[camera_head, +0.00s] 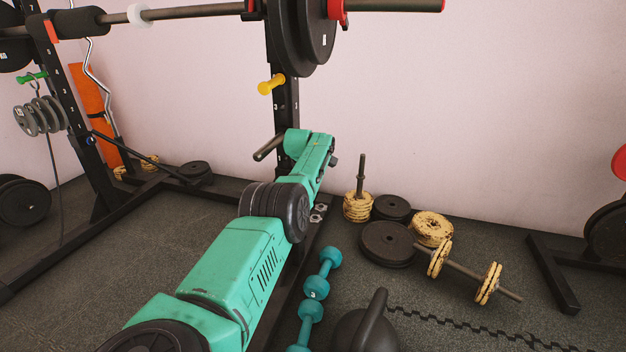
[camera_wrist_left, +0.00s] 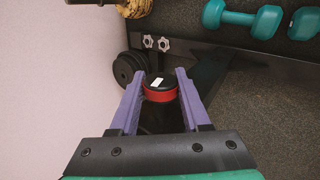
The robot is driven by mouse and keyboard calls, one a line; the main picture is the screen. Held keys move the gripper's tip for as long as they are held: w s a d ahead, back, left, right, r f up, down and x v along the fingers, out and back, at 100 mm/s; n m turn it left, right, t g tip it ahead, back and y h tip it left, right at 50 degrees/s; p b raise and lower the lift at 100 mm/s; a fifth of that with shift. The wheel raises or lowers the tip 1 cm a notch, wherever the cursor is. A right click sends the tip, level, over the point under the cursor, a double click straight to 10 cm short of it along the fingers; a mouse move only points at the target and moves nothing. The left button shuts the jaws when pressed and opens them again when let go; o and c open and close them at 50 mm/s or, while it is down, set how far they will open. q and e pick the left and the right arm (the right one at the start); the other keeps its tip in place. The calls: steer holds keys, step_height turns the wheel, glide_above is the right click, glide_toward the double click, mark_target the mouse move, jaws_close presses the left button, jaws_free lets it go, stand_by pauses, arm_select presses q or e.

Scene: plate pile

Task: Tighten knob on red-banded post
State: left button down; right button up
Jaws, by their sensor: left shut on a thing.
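In the left wrist view, my left gripper (camera_wrist_left: 161,72) has its two purple fingers on either side of a round black piece with a red band (camera_wrist_left: 160,92) and a white mark on top. The gripper is shut on this red-banded piece. Whether it is the knob or the top of the post, I cannot tell. Two silver star-shaped knobs (camera_wrist_left: 155,42) sit beyond the fingertips, apart from them. In the head view, small silver knobs (camera_head: 319,211) show just right of my green left arm. That arm hides the fingers there. My right gripper is not in view.
A black rack upright (camera_head: 286,100) stands behind my arm, with a yellow-handled pin (camera_head: 271,84). Teal dumbbells (camera_head: 316,287) and a kettlebell (camera_head: 367,328) lie to the right. Weight plates (camera_head: 388,244) and a loaded bar (camera_head: 465,269) are near the wall.

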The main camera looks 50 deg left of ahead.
arm_select(q)
steer(key=shift+s+a+r, duration=0.1)
steer(key=shift+s+a, duration=0.1)
steer(key=shift+a, duration=0.05)
stand_by(0.5)
steer(key=c, duration=0.8)
jaws_free()
steer(key=o, duration=0.4)
steer(key=shift+s+r, duration=0.1)
steer(key=shift+s, duration=0.15)
